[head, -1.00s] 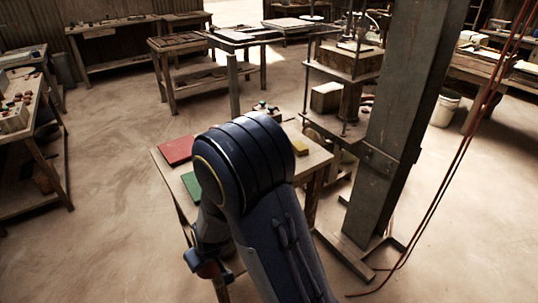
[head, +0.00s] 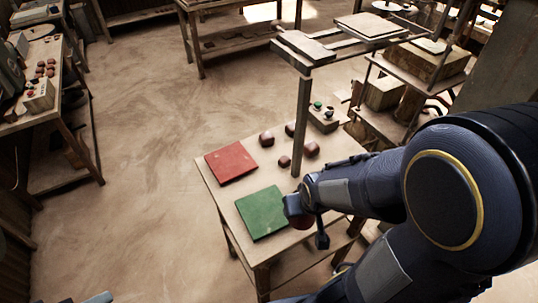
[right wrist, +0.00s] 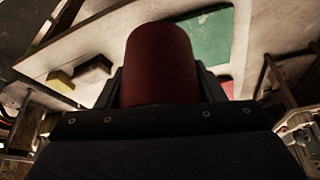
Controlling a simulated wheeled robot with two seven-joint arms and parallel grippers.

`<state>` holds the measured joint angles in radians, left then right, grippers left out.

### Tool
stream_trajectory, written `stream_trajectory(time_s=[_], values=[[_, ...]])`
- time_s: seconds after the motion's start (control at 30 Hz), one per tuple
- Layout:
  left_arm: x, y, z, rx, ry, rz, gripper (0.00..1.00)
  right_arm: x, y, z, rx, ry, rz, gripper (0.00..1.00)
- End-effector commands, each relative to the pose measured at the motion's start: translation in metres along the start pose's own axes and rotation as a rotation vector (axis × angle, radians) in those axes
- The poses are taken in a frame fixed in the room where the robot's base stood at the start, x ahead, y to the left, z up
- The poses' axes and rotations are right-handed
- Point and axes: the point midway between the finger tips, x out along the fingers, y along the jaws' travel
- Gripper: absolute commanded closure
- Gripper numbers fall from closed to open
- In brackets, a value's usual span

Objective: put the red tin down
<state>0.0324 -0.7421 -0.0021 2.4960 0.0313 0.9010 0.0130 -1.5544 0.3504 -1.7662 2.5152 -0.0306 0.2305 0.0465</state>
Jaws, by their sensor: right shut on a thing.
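The red tin (right wrist: 160,62) fills the middle of the right wrist view, between the fingers. My right gripper (head: 306,219) is shut on it, over the front right part of the table, close to the right edge of the green mat (head: 262,213). In the head view the tin is small and partly hidden by the gripper, so I cannot tell its exact height. The red mat (head: 231,162) lies bare behind the green mat, which is also bare where it shows.
Several dark red-brown pieces (head: 311,149) stand on the table (head: 222,200) behind the gripper, near a box with buttons (head: 322,119) and a post (head: 302,125). A yellow block (right wrist: 60,80) and a black block (right wrist: 92,69) show in the wrist view.

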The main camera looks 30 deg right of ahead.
Motion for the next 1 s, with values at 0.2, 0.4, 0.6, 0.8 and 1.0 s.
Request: stream_trajectory(time_s=[0.2, 0.4, 0.6, 0.8, 1.0], values=[[-0.002, 0.001, -0.001, 0.0, 0.0, 0.0, 0.38, 0.004, 0.007, -0.003, 0.012, -0.003, 0.007, 0.61], [-0.002, 0.001, -0.001, 0.0, 0.0, 0.0, 0.38, 0.017, 0.017, -0.014, 0.012, -0.001, 0.007, 0.61], [-0.002, 0.001, -0.001, 0.0, 0.0, 0.0, 0.38, 0.03, 0.025, -0.025, 0.014, 0.0, 0.006, 0.61], [-0.002, 0.001, -0.001, 0.0, 0.0, 0.0, 0.38, 0.043, 0.034, -0.037, 0.012, 0.001, 0.007, 0.61], [0.008, -0.004, 0.004, 0.0, 0.0, 0.0, 0.38, 0.068, 0.048, -0.053, 0.013, 0.002, 0.006, 0.61]])
